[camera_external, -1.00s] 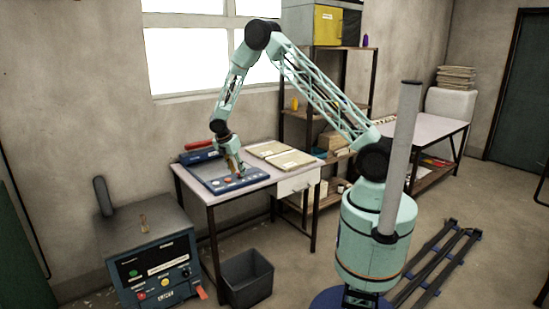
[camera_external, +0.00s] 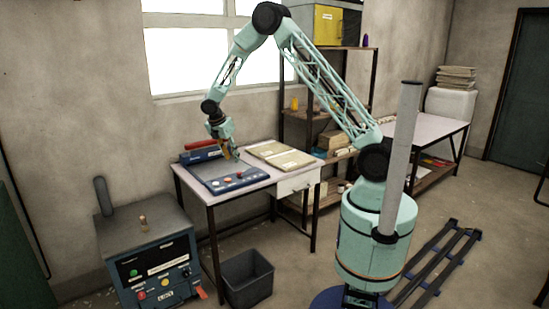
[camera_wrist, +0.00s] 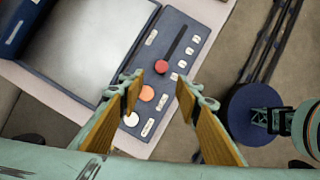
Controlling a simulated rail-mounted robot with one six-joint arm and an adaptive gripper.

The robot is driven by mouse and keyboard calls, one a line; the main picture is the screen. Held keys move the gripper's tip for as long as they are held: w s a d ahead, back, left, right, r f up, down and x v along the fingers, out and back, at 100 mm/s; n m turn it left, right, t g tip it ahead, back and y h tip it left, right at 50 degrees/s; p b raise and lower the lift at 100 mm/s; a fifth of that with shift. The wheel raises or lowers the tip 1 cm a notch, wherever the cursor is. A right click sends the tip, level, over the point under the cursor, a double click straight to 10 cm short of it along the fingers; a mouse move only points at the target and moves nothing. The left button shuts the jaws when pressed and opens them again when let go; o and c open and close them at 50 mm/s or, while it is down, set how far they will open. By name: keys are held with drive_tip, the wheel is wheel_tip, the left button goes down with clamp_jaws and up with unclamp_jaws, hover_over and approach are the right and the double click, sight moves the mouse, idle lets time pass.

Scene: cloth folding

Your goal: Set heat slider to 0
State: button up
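The heat slider's red knob (camera_wrist: 162,67) sits at the near end of a dark straight slot on the blue control panel (camera_wrist: 199,30) in the wrist view. Marked white labels line the slot; their text is too small to read. My gripper (camera_wrist: 155,90) is open and empty, with its two yellow-padded fingers apart. In the wrist view the knob appears just beyond the gap between the fingertips. In the external view my gripper (camera_external: 230,153) hangs above the blue press (camera_external: 215,184) on the table, apart from the panel.
The press's grey plate (camera_wrist: 90,45) is next to the panel. Folded cloth or boards (camera_external: 281,155) lie right of the press. A blue cabinet (camera_external: 150,250) stands at lower left.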

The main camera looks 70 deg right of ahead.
drive_tip(key=shift+a+r, duration=0.15)
drive_tip(key=shift+r, duration=0.3)
idle(0.4)
drive_tip(key=s+a+r+m+t+y, duration=0.1)
drive_tip(key=s+a+r+m, duration=0.35)
drive_tip(key=s+r, duration=0.65)
drive_tip(key=s+a+r+m+t+y, duration=0.1)
drive_tip(key=s+a+r+m, duration=0.4)
drive_tip(key=s+r, duration=0.7)
drive_tip(key=s+a+r+m+t, duration=0.1)
drive_tip(key=s+a+r+m, duration=0.1)
drive_tip(key=s, duration=0.6)
drive_tip(key=s+a+r+m+y, duration=0.1)
drive_tip(key=s+a+r+m, duration=0.1)
drive_tip(key=s+a, duration=0.3)
drive_tip(key=s+a+r+m+t+y, duration=0.1)
drive_tip(key=s+a+r+m, duration=0.1)
drive_tip(key=s, duration=1.1)
drive_tip(key=shift+a+r+t, duration=0.3)
drive_tip(key=shift+a+r, duration=0.35)
drive_tip(key=shift+a, duration=0.5)
drive_tip(key=shift+d+m, duration=0.1)
drive_tip(key=shift+m, duration=0.15)
